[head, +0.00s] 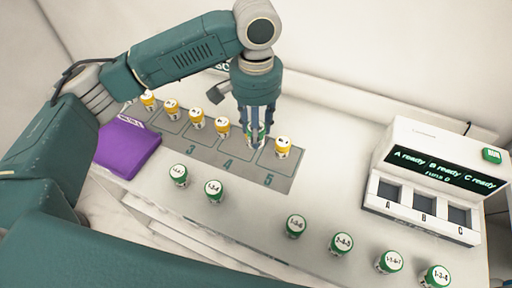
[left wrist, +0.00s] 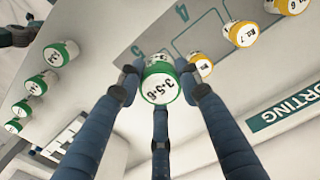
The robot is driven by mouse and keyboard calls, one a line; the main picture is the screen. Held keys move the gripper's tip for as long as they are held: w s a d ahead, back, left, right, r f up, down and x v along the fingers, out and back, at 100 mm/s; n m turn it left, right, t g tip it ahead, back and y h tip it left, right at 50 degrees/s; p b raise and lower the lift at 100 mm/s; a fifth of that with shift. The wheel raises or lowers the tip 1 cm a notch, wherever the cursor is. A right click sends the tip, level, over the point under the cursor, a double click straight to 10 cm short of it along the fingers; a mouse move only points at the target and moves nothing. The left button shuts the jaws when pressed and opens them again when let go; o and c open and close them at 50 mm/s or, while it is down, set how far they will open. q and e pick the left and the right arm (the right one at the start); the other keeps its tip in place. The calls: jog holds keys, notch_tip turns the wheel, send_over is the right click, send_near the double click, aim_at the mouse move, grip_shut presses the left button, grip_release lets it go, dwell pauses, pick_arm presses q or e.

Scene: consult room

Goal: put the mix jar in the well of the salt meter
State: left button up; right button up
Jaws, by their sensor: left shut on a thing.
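My left gripper (head: 259,124) points down over the grey mat, its fingers shut around a green-capped mix jar (head: 252,142). In the left wrist view this jar (left wrist: 160,87) reads 3-5-6 on its cap and sits between the fingertips. The fingers partly hide it in the head view, and I cannot tell whether it is clear of the mat. The salt meter (head: 408,148) stands on the right of the table. Its wells A (head: 389,193), B (head: 423,204) and C (head: 457,215) look empty. Its display reads A, B and C ready, runs 0. My right gripper is not in view.
Several yellow-capped jars stand along the mat (head: 208,152), one (head: 283,146) close right of my gripper. Other green-capped jars stand in front, including 1-3-6 (head: 295,225) and 2-4-5 (head: 342,243). A purple block (head: 127,146) lies left. Table between mat and meter is clear.

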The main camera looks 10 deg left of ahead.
pick_arm(q)
notch_tip(320, 180, up, 8)
jog(key=shift+f, duration=0.1)
jog(key=s+a+f+n, duration=0.4)
jog(key=s+a+f, duration=0.4)
jog(key=s, duration=0.4)
jog(key=shift+a, duration=0.4)
